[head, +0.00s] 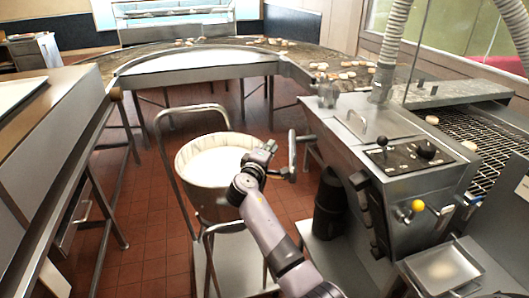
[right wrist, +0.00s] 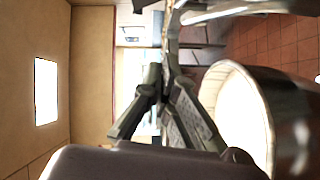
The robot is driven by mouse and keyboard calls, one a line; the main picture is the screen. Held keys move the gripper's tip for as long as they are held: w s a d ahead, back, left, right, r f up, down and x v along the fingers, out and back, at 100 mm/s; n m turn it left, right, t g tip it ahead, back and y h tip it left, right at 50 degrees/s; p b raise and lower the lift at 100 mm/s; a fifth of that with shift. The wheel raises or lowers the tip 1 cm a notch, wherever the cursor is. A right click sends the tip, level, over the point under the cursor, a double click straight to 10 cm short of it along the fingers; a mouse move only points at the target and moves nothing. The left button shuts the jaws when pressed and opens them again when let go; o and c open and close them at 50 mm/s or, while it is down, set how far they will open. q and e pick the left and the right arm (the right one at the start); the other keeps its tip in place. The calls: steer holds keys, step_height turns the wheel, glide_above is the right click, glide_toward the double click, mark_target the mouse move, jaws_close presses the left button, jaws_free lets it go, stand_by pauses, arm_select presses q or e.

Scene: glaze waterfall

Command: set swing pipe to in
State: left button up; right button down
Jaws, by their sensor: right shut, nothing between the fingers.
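A short metal arm with an upright bar (head: 292,155) sticks out from the left side of the machine, over the floor beside a round tub (head: 215,193). It looks like the swing pipe, but I cannot be sure. My right gripper (head: 270,147) is shut and empty, just left of the upright bar and above the tub's right rim. A small gap seems to lie between gripper and bar. In the right wrist view the shut fingers (right wrist: 170,65) point up the picture near a metal part. The tub (right wrist: 285,118) is to their right. My left gripper is out of view.
The tub, with white contents, stands in a metal-framed trolley (head: 167,118). The machine (head: 345,140) on the right has a control panel (head: 402,155) and a yellow-knobbed lever (head: 417,206). A curved conveyor (head: 200,64) crosses behind. Red tiled floor (head: 140,190) is free left of the trolley.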

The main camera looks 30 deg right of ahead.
steer(key=s+d, duration=0.1)
steer(key=s+d+f+p, duration=0.1)
steer(key=d, duration=0.1)
steer(key=shift+s+d+p, duration=0.1)
steer(key=shift+s+p, duration=0.05)
steer(key=shift+p, duration=0.15)
steer(key=s+d+n+t+y+p, duration=0.2)
steer(key=s+d+t+y+p, duration=0.1)
steer(key=d, duration=0.4)
steer(key=shift+s+n+y+p, duration=0.3)
steer(key=shift+s+n+p, duration=0.15)
steer(key=shift+s, duration=0.3)
